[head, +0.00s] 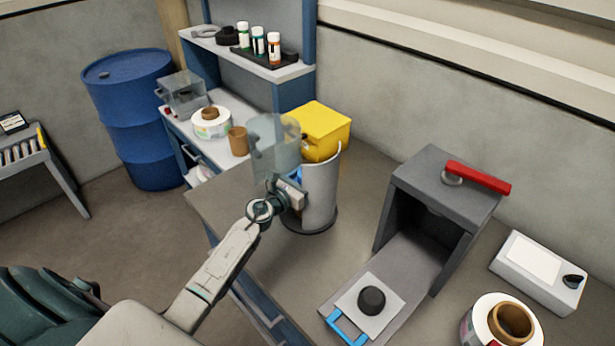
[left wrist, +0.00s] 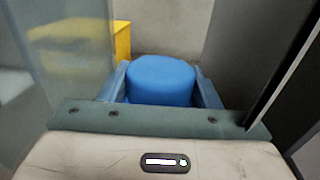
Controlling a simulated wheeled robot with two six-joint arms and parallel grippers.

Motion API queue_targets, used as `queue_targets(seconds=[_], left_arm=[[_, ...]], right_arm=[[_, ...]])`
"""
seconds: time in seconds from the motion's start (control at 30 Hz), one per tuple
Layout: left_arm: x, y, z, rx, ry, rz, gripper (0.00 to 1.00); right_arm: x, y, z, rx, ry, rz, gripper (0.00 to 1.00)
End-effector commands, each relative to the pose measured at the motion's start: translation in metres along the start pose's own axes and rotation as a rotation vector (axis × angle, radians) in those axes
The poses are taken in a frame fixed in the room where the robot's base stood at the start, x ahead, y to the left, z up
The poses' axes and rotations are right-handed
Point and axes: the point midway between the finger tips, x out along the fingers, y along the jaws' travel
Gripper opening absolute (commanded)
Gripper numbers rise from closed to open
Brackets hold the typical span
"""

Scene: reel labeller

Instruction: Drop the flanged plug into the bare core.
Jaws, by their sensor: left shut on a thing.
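My left gripper (head: 294,183) is shut on a blue round piece, which I take for the flanged plug (left wrist: 160,82). In the left wrist view the piece sits between the two fingers; its underside and any flange are hidden. In the head view only a sliver of blue shows. The gripper is between a clear curved guard (head: 268,155) and a grey curved shell (head: 322,195). A bare brown core (head: 238,141) stands upright on the bench, beyond and left of the gripper, apart from it. My right gripper is out of view.
A white reel with a brown core (head: 211,122) lies beside the bare core. A yellow box (head: 320,130) stands behind the shell. To the right are a grey housing (head: 440,185) with a red handle, a black knob (head: 371,300) on a white plate, and another reel (head: 483,325).

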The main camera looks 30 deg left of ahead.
Motion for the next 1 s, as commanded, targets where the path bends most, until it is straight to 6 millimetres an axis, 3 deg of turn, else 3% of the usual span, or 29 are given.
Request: queue_targets(seconds=[0.33,0.37,0.4,0.7,1.0], left_arm=[[0.000,0.000,-0.008,0.000,0.000,0.000,0.29],[0.000,0.000,-0.007,0.000,-0.001,0.000,0.63],[0.000,0.000,-0.006,0.000,0.000,0.000,0.66],[-0.002,0.000,-0.007,0.000,0.001,0.000,0.66],[-0.025,0.000,-0.007,0.001,0.002,0.000,0.66]], right_arm=[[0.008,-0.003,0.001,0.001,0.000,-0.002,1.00],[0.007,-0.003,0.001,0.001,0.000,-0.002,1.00],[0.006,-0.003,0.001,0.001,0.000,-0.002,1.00],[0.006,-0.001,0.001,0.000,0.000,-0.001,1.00],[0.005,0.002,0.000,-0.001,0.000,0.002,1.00]])
